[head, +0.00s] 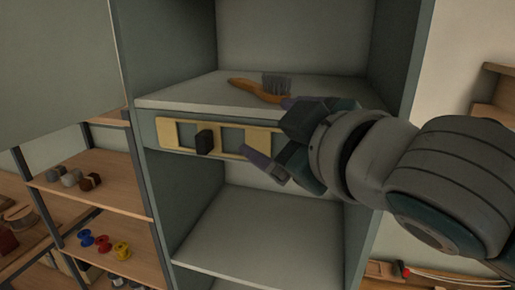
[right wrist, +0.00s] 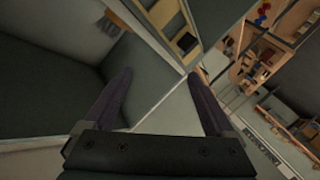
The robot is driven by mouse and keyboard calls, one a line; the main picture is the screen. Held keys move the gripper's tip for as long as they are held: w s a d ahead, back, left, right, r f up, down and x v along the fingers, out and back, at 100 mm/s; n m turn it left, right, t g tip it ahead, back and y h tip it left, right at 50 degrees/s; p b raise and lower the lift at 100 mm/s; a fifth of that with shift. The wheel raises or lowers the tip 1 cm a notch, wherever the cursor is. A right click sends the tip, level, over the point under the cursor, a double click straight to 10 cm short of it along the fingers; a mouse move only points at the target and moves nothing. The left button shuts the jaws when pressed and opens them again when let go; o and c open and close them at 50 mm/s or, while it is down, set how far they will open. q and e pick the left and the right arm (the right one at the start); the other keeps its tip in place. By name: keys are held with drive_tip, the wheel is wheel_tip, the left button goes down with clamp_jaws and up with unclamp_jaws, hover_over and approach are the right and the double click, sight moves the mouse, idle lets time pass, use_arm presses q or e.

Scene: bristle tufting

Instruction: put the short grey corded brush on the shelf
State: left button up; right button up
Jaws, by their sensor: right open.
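The brush (head: 262,90) has an orange-brown wooden handle and short grey bristles. It lies on the upper shelf board (head: 190,92) of a grey-green cabinet, bristles pointing up. My right gripper (head: 272,130) is open and empty at the front edge of this board. One finger is near the brush's right end and the other is lower, in front of the cabinet. I cannot tell whether the upper finger touches the brush. In the right wrist view, the open fingers (right wrist: 161,78) have nothing between them. My left gripper is not in view.
A wooden frame (head: 232,135) with a dark block (head: 204,142) is on the cabinet front below the board. The lower compartment (head: 255,235) is empty. At left, a wooden rack (head: 95,180) holds coloured spools (head: 122,250) and small blocks.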

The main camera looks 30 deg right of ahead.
drive_tip(key=s+a+f+m+g+y, duration=0.1)
drive_tip(key=s+f+m+g, duration=0.1)
drive_tip(key=s+f+g, duration=0.4)
drive_tip(key=s+a+f+m+g+y, duration=0.1)
drive_tip(key=s+a+f+m+g, duration=0.1)
drive_tip(key=s+f+g, duration=0.3)
drive_tip(key=s+f, duration=0.4)
drive_tip(key=s, duration=0.7)
drive_tip(key=shift+s+f+g, duration=0.2)
drive_tip(key=shift+f+g, duration=0.05)
drive_tip(key=shift+g, duration=0.15)
drive_tip(key=shift+a, duration=0.1)
